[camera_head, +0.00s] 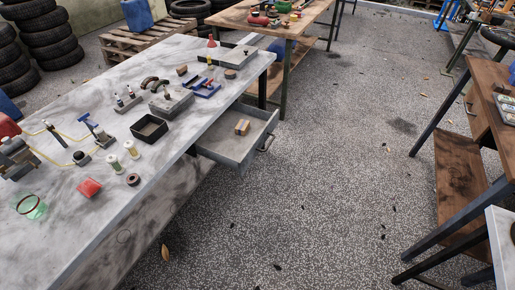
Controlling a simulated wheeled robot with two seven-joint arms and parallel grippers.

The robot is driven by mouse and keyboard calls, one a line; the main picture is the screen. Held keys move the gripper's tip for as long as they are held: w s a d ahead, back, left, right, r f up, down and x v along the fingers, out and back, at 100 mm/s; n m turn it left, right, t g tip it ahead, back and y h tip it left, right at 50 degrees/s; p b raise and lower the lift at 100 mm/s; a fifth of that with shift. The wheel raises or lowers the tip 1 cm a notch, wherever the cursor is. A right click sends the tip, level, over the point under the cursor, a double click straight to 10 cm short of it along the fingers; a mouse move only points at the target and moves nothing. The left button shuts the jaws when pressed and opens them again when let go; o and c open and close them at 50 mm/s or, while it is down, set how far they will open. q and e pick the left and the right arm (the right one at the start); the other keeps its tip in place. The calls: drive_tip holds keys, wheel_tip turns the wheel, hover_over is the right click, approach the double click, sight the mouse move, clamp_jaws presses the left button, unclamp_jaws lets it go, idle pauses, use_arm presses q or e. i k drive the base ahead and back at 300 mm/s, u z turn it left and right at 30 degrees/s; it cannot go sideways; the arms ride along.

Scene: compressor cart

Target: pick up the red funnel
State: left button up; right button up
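A small red cone-shaped thing (212,41), which looks like the red funnel, stands near the far end of the long grey workbench (95,235). Its narrow end points up. It is small in the view, and its base is partly hard to make out among the items around it. Neither of my grippers is in view.
A drawer (228,150) juts out from the bench's right side. Open speckled floor (320,180) lies right of it; a wooden bench (490,75) stands beyond.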

sight(211, 43)
drive_tip(key=u, duration=0.45)
drive_tip(key=k, duration=0.55)
drive_tip(key=z, duration=0.35)
drive_tip(key=i, duration=0.9)
drive_tip(key=z, duration=1.3)
drive_tip(key=i, duration=1.7)
drive_tip(key=u, duration=0.35)
drive_tip(key=i, duration=1.4)
drive_tip(key=u, duration=0.95)
